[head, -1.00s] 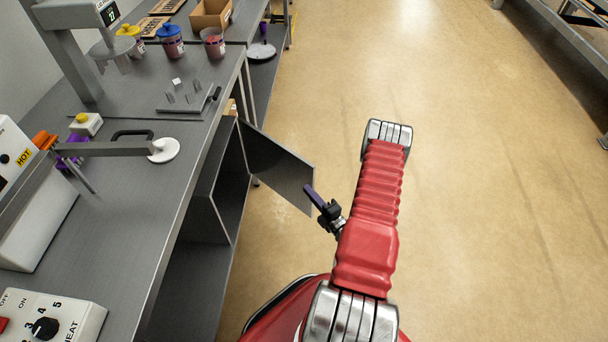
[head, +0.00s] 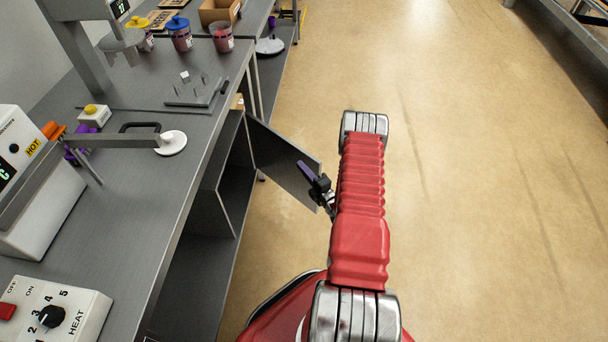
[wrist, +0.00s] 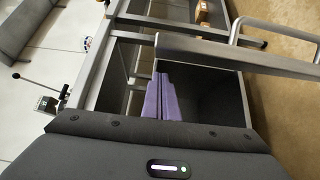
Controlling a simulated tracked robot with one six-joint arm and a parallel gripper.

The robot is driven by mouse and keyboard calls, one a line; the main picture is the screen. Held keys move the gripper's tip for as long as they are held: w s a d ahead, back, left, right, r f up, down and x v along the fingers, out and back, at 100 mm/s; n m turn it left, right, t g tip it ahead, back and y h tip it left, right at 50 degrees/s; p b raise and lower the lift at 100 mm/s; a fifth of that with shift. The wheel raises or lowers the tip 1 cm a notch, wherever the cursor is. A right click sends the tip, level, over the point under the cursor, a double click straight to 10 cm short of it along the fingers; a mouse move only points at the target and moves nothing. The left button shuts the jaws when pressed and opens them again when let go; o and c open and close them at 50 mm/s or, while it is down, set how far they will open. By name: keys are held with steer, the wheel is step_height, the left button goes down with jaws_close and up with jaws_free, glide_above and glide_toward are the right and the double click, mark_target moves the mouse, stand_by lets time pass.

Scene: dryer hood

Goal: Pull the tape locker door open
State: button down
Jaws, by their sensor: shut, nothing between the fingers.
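The tape locker door (head: 284,163) is a dark grey panel. It stands swung out from the open compartment (head: 236,165) under the bench, hinged at the far side. In the wrist view the door's top edge (wrist: 235,57) runs across the upper right, with a metal bar handle (wrist: 275,30) beyond it. My gripper (head: 305,170) has purple fingers, which also show in the wrist view (wrist: 161,97). They are shut together and empty. They are on the inner side of the door, near its free edge. I cannot tell whether they touch it.
The grey bench (head: 150,215) runs along the left, carrying a heat control box (head: 55,312), a white round pad (head: 171,142) and several cups. A small cardboard box (wrist: 202,12) shows beyond the door. The tan floor (head: 470,200) on the right is clear.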

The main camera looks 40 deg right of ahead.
steer(key=shift+w+d, duration=0.2)
steer(key=shift+d, duration=1.1)
